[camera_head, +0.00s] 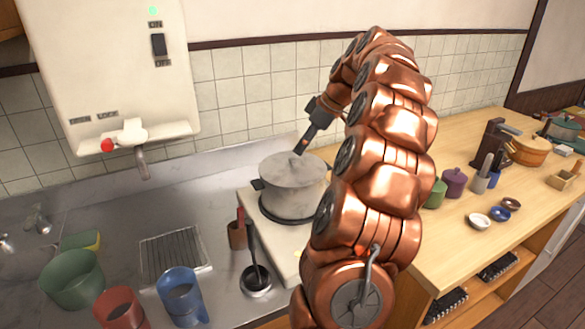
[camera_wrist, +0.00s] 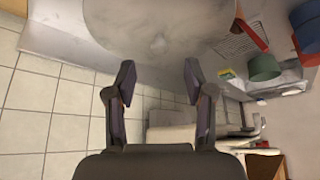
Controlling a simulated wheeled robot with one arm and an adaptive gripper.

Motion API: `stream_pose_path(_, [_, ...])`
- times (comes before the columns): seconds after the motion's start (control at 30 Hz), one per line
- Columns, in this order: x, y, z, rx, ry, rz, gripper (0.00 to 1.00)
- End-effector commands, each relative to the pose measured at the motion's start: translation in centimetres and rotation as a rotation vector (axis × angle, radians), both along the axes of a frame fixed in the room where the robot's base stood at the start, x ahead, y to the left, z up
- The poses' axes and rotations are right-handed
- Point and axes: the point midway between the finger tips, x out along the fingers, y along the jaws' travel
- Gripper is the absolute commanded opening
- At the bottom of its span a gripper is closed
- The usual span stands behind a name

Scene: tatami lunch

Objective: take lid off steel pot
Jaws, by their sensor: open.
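The steel pot (camera_head: 289,201) stands on the stove at the middle of the head view, with its grey lid (camera_head: 292,168) on top. A small knob shows at the lid's centre. In the head view my gripper (camera_head: 298,150) points down at the lid from behind. I cannot tell whether a fingertip touches the lid.
A ladle (camera_head: 254,275) and a brown cup (camera_head: 238,236) stand left of the stove. A green pot (camera_head: 72,280), a red cup (camera_head: 118,308) and a blue cup (camera_head: 183,298) are at the lower left. The wooden counter (camera_head: 440,245) at right has bare room.

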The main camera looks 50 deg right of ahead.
Motion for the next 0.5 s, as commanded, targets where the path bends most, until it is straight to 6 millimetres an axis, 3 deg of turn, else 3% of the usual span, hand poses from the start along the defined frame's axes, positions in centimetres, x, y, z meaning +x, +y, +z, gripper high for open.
stream_pose_path(0.27, [0.4,0.2,-0.7,-0.001,-0.001,-0.002,0.53])
stream_pose_path(0.5, [1.5,0.8,-2.6,0.0,0.0,-0.001,0.53])
